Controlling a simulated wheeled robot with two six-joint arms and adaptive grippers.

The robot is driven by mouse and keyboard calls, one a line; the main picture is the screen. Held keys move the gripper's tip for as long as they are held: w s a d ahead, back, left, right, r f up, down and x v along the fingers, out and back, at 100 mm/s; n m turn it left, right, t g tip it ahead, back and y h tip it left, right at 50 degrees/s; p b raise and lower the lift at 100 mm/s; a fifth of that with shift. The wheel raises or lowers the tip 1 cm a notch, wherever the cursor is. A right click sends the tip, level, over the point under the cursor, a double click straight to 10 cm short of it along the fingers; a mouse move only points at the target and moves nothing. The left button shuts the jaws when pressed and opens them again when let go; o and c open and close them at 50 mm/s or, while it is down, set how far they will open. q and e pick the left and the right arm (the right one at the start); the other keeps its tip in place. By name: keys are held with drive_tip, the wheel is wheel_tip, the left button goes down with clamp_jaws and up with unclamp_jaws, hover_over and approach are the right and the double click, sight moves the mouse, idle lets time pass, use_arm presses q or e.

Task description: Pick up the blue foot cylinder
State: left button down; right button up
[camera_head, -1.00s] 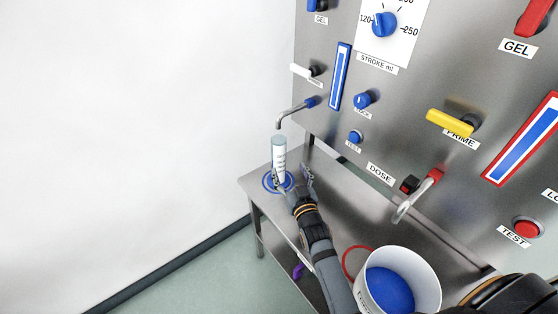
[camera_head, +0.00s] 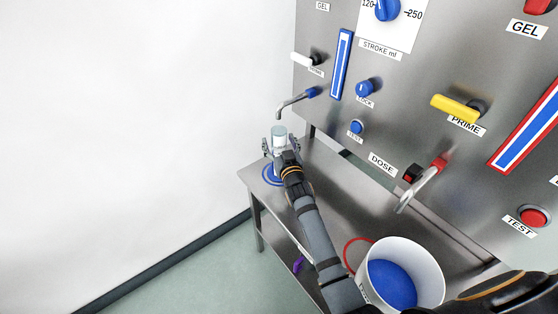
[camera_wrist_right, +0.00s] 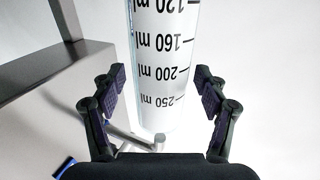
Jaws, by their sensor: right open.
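The clear measuring cylinder (camera_head: 279,131) stands upright at the left end of the steel bench, beneath a bent spout. In the right wrist view the cylinder (camera_wrist_right: 162,50) shows upside down, with black ml marks. My right gripper (camera_head: 281,146) is open around its upper part, one finger on each side. In the wrist view my right gripper (camera_wrist_right: 160,85) shows gaps between both finger pads and the cylinder wall. My left gripper is not in view.
The bent spout (camera_head: 292,101) sticks out from the steel panel (camera_head: 420,75) just above the cylinder. A blue ring mark (camera_head: 267,174) is on the bench (camera_head: 335,185). A white bucket with blue contents (camera_head: 432,268) stands nearer, beside a red ring (camera_head: 349,250).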

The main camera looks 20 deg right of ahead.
clamp_jaws()
idle(0.3)
drive_tip(key=shift+r, duration=0.15)
